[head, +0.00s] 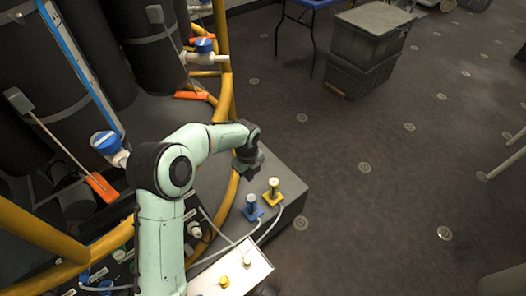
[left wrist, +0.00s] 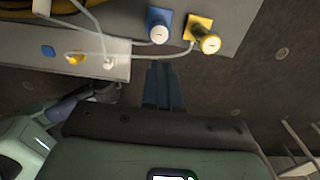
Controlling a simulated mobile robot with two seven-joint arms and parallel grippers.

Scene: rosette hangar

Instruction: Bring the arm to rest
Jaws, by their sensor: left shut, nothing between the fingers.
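My pale green left arm is bent at the elbow in the head view. Its dark left gripper (head: 250,170) hangs over the grey ledge, beyond the two connectors. In the left wrist view the left gripper (left wrist: 164,72) shows with its fingers together and nothing between them. A blue connector (head: 251,207) and a yellow connector (head: 273,190) stand upright on the ledge. The blue connector (left wrist: 159,26) and yellow connector (left wrist: 203,34) also show in the left wrist view, apart from the fingers. My right gripper is not in view.
A white box (head: 232,272) with cables stands at the ledge's near end. Yellow pipes (head: 224,80), blue-handled valves (head: 105,142) and dark cylinders (head: 140,50) fill the left. Grey crates (head: 366,45) stand at the back. The dark floor (head: 370,190) at right is largely clear.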

